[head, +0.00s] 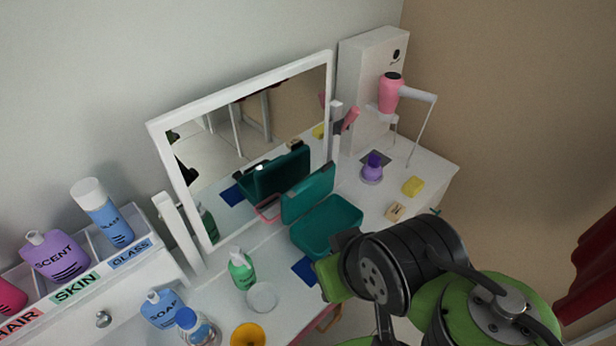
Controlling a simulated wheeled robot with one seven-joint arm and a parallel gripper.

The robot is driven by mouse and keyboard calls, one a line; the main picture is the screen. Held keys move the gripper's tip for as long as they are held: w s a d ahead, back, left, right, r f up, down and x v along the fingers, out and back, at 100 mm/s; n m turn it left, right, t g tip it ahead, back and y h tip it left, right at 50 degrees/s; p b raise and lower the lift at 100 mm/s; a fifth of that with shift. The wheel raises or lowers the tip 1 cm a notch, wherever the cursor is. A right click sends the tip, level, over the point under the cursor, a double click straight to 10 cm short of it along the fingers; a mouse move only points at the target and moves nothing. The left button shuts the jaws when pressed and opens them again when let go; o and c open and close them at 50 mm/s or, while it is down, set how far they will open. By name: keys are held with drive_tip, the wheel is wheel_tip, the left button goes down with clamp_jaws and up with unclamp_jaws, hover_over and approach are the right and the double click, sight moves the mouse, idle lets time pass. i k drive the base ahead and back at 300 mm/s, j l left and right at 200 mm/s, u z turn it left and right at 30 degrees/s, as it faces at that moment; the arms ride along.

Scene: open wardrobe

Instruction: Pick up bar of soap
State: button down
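Two small blocks lie on the right part of the white table, and I cannot tell for sure which is the bar of soap. One is a tan block (396,211) with a dark mark on top. The other is a plain yellow block (413,186) just behind it. My black and green arm covers the lower right of the head view, in front of both blocks and apart from them in the picture. I cannot make out my gripper's fingers.
An open teal case (327,226) stands left of the blocks, before a white-framed mirror (168,150). A blue bottle labelled SOAP (162,308) stands at the front left.

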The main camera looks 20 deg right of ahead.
sight(395, 210)
drive_tip(key=l+z, duration=0.1)
drive_tip(key=z, duration=1.25)
drive_tip(key=i+l+u, duration=0.15)
drive_tip(key=u, duration=0.35)
drive_tip(key=i+l+u, duration=0.1)
drive_tip(key=l+u, duration=0.65)
drive_tip(key=u, duration=0.25)
drive_tip(key=l+u, duration=0.45)
drive_tip(key=j, duration=0.1)
